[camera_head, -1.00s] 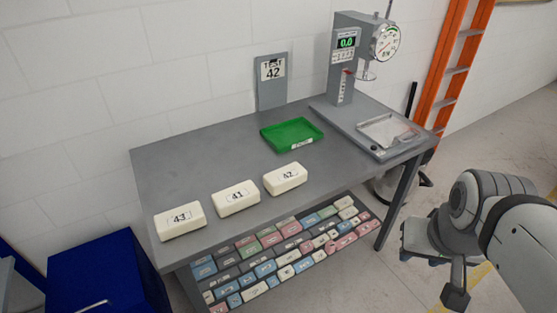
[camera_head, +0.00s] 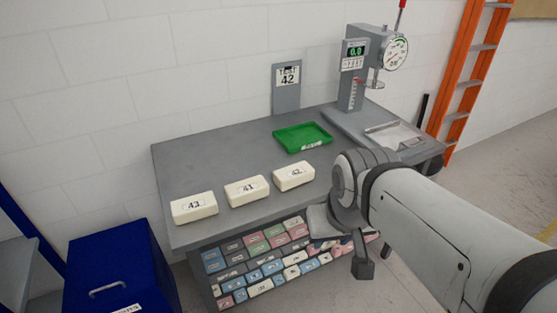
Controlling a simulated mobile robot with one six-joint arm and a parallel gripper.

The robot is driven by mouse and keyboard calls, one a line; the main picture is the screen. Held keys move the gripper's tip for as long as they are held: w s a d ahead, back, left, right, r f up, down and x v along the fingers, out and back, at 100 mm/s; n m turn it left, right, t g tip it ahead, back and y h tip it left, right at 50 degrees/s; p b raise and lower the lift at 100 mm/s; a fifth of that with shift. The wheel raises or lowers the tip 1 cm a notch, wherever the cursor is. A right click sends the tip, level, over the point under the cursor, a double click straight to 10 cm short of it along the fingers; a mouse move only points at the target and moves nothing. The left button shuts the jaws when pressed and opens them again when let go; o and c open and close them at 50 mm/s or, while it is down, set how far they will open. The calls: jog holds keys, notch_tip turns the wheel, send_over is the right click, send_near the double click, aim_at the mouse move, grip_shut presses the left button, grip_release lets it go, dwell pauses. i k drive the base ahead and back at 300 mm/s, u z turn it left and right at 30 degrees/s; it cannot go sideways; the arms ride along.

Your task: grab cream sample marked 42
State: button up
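The cream sample marked 42 (camera_head: 294,176) lies on the grey table, at the right end of a row of cream blocks. The block marked 41 (camera_head: 247,191) is beside it, and the block marked 43 (camera_head: 194,207) is at the left end. A sign on the table's back edge reads TEST 42 (camera_head: 287,86). My gripper (camera_head: 350,252) is in front of the table's front edge, right of and lower than sample 42, and apart from it. Its fingers do not show clearly enough to tell whether they are open or shut.
A green tray (camera_head: 303,137) sits behind sample 42 on the table (camera_head: 215,150). A test press (camera_head: 352,92) stands at the back right. A shelf of several coloured blocks (camera_head: 262,268) is below. A blue bin (camera_head: 118,275) stands at left, an orange ladder (camera_head: 463,85) at right.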

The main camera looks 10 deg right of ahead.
aim_at(287, 179)
jog(key=z, duration=0.05)
jog(key=i, duration=1)
jog(key=u, duration=0.05)
